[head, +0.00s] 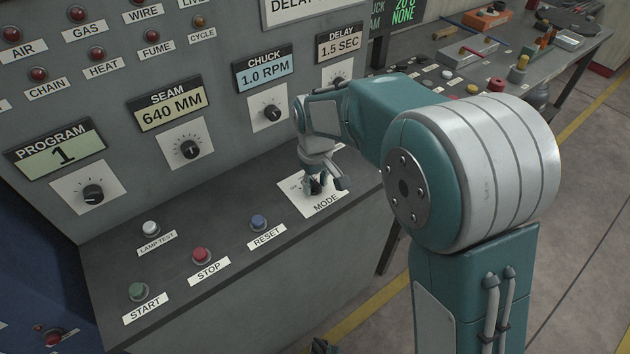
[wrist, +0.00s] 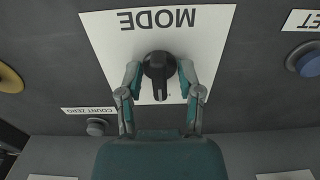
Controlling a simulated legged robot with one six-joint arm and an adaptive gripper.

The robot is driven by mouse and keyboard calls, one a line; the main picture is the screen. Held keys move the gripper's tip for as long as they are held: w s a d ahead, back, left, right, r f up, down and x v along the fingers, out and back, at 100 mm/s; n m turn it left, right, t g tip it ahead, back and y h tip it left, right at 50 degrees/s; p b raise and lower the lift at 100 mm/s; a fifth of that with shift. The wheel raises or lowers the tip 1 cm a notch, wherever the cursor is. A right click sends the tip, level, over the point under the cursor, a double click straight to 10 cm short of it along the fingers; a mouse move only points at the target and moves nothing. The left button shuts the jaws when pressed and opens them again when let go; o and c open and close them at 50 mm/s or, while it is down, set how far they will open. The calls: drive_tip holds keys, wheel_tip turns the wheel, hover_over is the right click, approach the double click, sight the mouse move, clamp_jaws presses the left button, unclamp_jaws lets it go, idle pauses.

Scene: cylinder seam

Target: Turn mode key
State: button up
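The mode key is a black rotary knob (wrist: 159,72) on a white plate labelled MODE (wrist: 210,40). In the wrist view its narrow pointer end faces down the picture. My gripper (wrist: 160,74) has one finger on each side of the key, with the tips very close to its sides. I cannot tell whether both tips touch it. In the head view my gripper (head: 322,186) reaches down over the MODE plate (head: 303,203) on the sloped console. There the fingers hide much of the key (head: 315,187).
The blue RESET button (head: 258,222), red STOP button (head: 201,255) and green START button (head: 138,291) lie left of the MODE plate. The CHUCK dial (head: 271,112) is on the upright panel behind. A COUNT ZERO button (wrist: 97,127) is near the key in the wrist view.

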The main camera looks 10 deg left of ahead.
sight(315, 182)
drive_tip(key=shift+r, duration=0.2)
wheel_tip(315, 182, up, 12)
drive_tip(key=shift+f, duration=0.2)
idle(0.3)
drive_tip(key=shift+w, duration=0.1)
drive_tip(key=s+d+r+m+t, duration=0.1)
drive_tip(key=s+d+r+m, duration=0.25)
drive_tip(key=d, duration=0.55)
drive_tip(key=s+d+r+m+t, duration=0.2)
drive_tip(key=s+d+r, duration=0.15)
drive_tip(key=d, duration=0.45)
drive_tip(key=s+d+f+m+t, duration=0.1)
drive_tip(key=s+d+m, duration=0.1)
drive_tip(key=s+d, duration=0.3)
drive_tip(key=s+d+f+m+t, duration=0.1)
drive_tip(key=s+d+f+m, duration=0.1)
drive_tip(key=s+d, duration=0.3)
drive_tip(key=s, duration=0.2)
drive_tip(key=shift+s+f+t, duration=0.3)
